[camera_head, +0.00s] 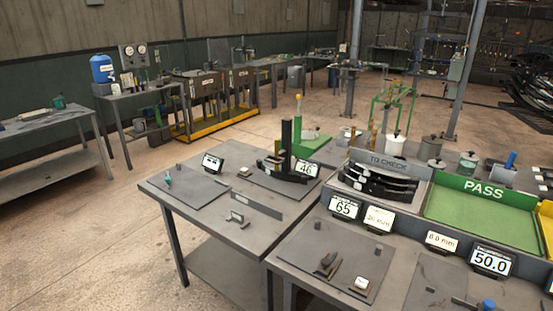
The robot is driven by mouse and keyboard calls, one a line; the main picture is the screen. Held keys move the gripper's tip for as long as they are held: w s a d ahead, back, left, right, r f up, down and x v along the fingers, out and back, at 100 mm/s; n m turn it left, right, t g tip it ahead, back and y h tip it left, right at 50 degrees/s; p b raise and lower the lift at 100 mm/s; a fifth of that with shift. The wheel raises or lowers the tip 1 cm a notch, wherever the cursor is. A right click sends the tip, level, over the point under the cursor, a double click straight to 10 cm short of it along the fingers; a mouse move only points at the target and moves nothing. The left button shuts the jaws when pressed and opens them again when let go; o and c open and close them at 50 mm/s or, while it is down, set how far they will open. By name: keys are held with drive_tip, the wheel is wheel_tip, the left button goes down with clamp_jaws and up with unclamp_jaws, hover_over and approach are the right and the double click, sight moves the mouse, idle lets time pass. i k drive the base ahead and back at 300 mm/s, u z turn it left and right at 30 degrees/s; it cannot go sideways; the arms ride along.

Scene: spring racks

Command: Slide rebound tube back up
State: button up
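I cannot single out the rebound tube with certainty. A dark upright post (286,146) stands on a plate at the back of the left table, by a curved dark spring leaf (284,172) and a display reading 46 (306,170). A thin green upright with a yellow top (298,118) shows just behind the post. I cannot tell whether it belongs to the same stand. My gripper is not in this view.
The left table (215,212) has a low bar (256,207) and small blocks. The right bench holds a TO CHECK rack (388,163) of dark leaves, a green PASS tray (470,222) and several displays. Open floor (110,230) lies to the left.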

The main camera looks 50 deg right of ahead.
sight(279, 157)
drive_tip(key=u, duration=0.05)
drive_tip(key=i, duration=0.9)
drive_tip(key=z, duration=0.05)
